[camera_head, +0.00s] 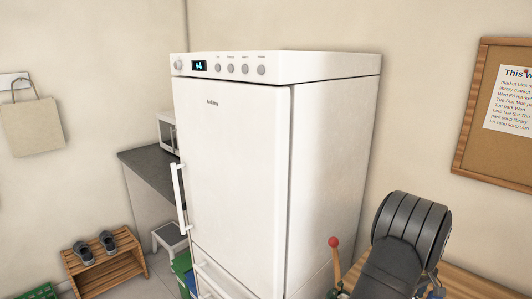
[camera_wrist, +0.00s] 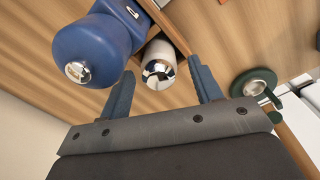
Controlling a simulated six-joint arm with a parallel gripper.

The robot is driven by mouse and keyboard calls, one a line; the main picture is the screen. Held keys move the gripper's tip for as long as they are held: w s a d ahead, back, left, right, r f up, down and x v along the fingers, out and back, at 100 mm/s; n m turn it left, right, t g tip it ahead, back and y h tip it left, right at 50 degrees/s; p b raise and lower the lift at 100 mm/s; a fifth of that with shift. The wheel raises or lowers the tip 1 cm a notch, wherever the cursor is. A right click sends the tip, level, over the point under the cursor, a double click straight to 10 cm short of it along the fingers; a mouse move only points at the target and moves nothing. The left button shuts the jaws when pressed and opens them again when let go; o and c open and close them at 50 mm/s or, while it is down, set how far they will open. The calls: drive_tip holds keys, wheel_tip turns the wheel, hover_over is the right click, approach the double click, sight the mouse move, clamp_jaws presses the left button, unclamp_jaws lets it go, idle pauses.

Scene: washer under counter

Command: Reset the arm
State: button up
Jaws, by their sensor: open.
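My gripper (camera_wrist: 161,66) shows in the wrist view with its two blue-grey fingers apart. A white cylinder with a shiny silver end (camera_wrist: 158,62) shows between and beyond the fingertips. I cannot tell whether it touches them, but the fingers are not closed on it. In the head view, my dark arm (camera_head: 410,235) is at the lower right, in front of a wooden surface. My gripper's fingers cannot be made out there.
A blue rounded object with a silver knob (camera_wrist: 92,45) is close to the left finger. A green round object (camera_wrist: 254,84) is right of the right finger. A tall white fridge (camera_head: 235,160) stands left of my arm; a red-topped stick (camera_head: 333,243) is between. A corkboard (camera_head: 465,130) hangs right.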

drive_tip(key=shift+r, duration=1.5)
drive_tip(key=shift+f, duration=0.15)
